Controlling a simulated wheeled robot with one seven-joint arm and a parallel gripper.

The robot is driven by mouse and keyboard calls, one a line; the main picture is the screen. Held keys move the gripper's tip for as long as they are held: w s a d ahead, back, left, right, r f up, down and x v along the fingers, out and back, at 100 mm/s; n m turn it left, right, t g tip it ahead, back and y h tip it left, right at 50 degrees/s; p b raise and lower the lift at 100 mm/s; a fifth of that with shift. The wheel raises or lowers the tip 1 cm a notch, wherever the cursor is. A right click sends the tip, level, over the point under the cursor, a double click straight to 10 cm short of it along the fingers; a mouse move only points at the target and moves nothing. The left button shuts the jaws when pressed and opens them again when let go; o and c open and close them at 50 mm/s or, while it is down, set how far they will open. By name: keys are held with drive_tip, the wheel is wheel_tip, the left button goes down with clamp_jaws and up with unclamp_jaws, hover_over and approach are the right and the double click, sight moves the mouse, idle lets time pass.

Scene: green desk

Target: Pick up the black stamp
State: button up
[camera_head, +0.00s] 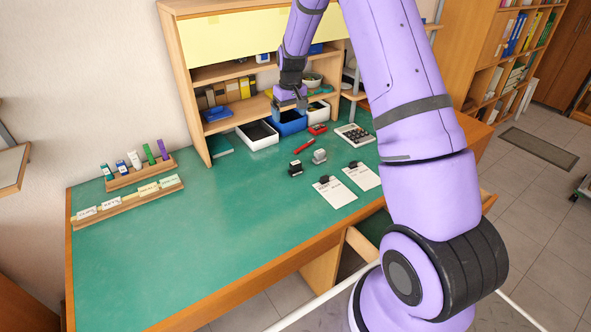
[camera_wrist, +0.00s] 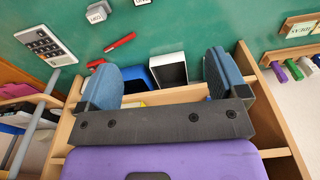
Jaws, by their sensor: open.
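The black stamp (camera_head: 295,168) stands on the green desk, in front of the trays and left of a grey stamp (camera_head: 319,156). In the wrist view the grey stamp (camera_wrist: 98,13) shows at the top edge, with a cut-off piece of what looks like the black stamp (camera_wrist: 141,2) to its right. My gripper (camera_head: 289,104) is up over the blue tray by the shelf, well behind the stamp and apart from it. In the wrist view my gripper (camera_wrist: 163,78) has its two blue-grey fingers wide apart, with nothing held between them.
A blue tray (camera_head: 290,124) and a black tray with a white rim (camera_head: 257,139) stand below the wooden shelf. A red marker (camera_head: 304,146), a calculator (camera_head: 354,134) and two clipboards (camera_head: 334,192) lie near the stamps.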

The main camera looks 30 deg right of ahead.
drive_tip(key=g, duration=0.1)
hover_over(296, 163)
wheel_tip(296, 163, down, 17)
drive_tip(key=shift+d+r, duration=0.1)
drive_tip(key=shift+d, duration=0.05)
drive_tip(key=f, duration=1)
drive_tip(key=shift+s+a+f, duration=0.1)
drive_tip(key=shift+a+f, duration=0.1)
drive_tip(key=shift+f, duration=0.15)
drive_tip(key=c, duration=1)
drive_tip(key=shift+r, duration=0.1)
